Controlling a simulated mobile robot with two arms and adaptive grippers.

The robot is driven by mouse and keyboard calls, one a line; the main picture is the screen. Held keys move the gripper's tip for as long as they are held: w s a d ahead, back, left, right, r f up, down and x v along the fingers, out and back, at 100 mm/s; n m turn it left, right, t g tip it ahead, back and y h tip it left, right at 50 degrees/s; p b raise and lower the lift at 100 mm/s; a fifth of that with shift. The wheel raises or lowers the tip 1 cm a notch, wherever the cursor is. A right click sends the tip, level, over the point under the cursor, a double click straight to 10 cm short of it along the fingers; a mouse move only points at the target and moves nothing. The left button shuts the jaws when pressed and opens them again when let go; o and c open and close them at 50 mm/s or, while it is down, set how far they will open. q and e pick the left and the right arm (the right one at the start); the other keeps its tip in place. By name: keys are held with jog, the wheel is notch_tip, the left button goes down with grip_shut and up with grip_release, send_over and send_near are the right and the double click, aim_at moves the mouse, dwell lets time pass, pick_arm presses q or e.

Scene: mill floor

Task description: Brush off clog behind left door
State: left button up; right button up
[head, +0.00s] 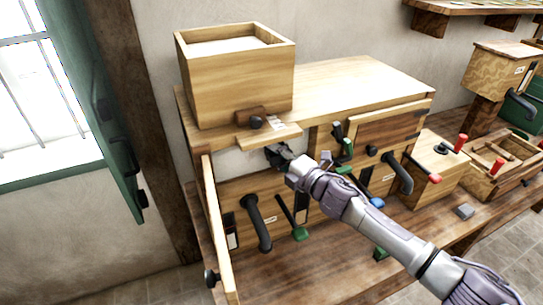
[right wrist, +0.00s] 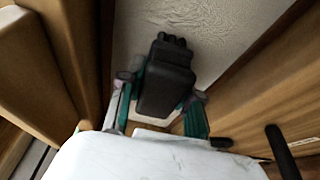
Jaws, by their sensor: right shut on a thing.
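The wooden mill cabinet stands against the wall. Its left door (head: 217,228) is swung open toward the front left, seen nearly edge-on with a dark knob. My right gripper (head: 279,156) is at the upper opening behind that door, below the small wooden ledge. In the right wrist view its fingers (right wrist: 163,105) are closed on both sides of a black block-shaped thing (right wrist: 165,75), perhaps the brush, with rounded bumps at its far end. Beyond it is a pale, rough surface (right wrist: 195,28); I cannot tell whether this is clog or wall. My left gripper is not in view.
An open wooden hopper box (head: 236,72) stands on the cabinet. Below the opening are a black curved handle (head: 258,224) and a green-tipped lever (head: 300,233). A blue-tipped lever (head: 376,202) sits further right. Wooden panels closely flank the gripper in the right wrist view.

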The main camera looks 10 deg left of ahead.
aim_at(271, 163)
jog(key=shift+w+d, duration=0.55)
jog(key=shift+d, duration=0.2)
jog(key=shift+w+d, duration=0.5)
jog(key=shift+d, duration=0.3)
jog(key=shift+s+a+p, duration=0.2)
jog(key=shift+s+a, duration=0.45)
jog(key=shift+a, duration=0.3)
jog(key=shift+s+a+p, duration=0.25)
jog(key=shift+s+a, duration=0.4)
jog(key=shift+a, duration=0.35)
jog(key=shift+s+a+p, duration=0.2)
jog(key=shift+s+a, duration=0.45)
jog(key=shift+a, duration=0.3)
jog(key=shift+s+a, duration=0.7)
jog(key=shift+a, duration=0.3)
jog(key=shift+s+a, duration=0.65)
jog(key=shift+a, duration=0.4)
jog(key=shift+s+a, duration=0.7)
jog(key=shift+a, duration=0.3)
jog(key=shift+d, duration=0.1)
